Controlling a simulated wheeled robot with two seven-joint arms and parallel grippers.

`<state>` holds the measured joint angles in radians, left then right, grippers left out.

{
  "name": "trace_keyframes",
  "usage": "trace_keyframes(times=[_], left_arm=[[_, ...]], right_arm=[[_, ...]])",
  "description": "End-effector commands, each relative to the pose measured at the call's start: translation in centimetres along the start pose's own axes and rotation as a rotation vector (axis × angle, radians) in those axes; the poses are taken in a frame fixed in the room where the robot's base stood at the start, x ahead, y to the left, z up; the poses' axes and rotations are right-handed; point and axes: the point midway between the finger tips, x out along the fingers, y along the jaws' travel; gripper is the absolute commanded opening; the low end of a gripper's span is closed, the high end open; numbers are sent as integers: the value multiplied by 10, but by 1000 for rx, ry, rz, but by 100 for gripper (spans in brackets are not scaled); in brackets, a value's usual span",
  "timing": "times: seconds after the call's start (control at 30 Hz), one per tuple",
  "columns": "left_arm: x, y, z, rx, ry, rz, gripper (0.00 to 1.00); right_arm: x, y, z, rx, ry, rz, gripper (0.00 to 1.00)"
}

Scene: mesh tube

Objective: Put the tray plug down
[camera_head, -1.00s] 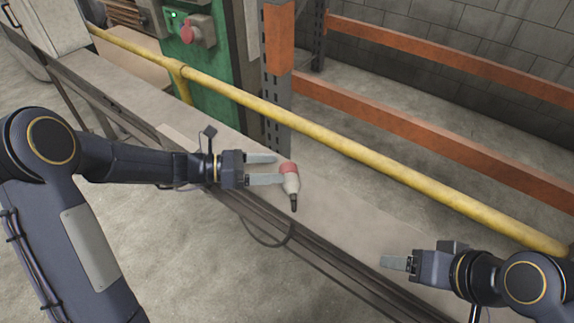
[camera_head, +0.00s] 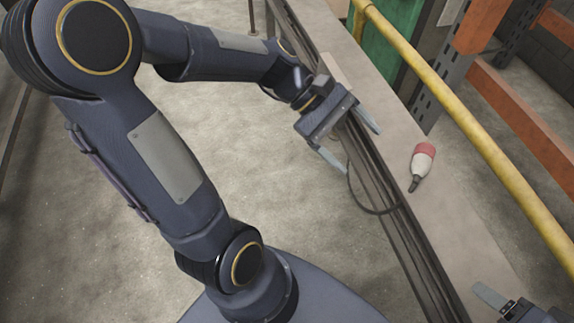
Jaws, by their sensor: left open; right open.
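The plug (camera_head: 424,161), with a red end, a pale body and a dark tip, lies on the grey ledge (camera_head: 440,215). Its dark tip points down and left in the picture. My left gripper (camera_head: 352,148) is open and empty, to the left of the plug and clear of it, over the ledge's near edge. My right gripper (camera_head: 490,297) shows only in part at the bottom right corner. One finger is seen over the ledge, well apart from the plug.
A dark cable (camera_head: 372,211) loops at the ledge's near side rails. A yellow rail (camera_head: 462,122) runs along the far side, with an orange and grey rack post (camera_head: 470,40) behind it. The ledge is bare between the plug and my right gripper.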

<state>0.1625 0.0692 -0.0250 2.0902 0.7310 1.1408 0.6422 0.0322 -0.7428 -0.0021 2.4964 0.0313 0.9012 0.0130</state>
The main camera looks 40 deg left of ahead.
Motion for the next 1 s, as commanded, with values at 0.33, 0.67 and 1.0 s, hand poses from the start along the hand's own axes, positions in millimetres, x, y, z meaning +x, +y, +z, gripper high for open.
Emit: trace_keyframes(times=[0.33, 0.67, 1.0], left_arm=[[-49, -108, 7, 991, 560, -197, 82], [-61, -128, -2, 1248, 722, -299, 82], [-69, -122, 8, 1243, 720, -297, 82]], right_arm=[[0, 0, 0, 0, 0, 0, 66], [0, 0, 0, 0, 0, 0, 66], [-11, -5, -6, 0, 0, 0, 66]])
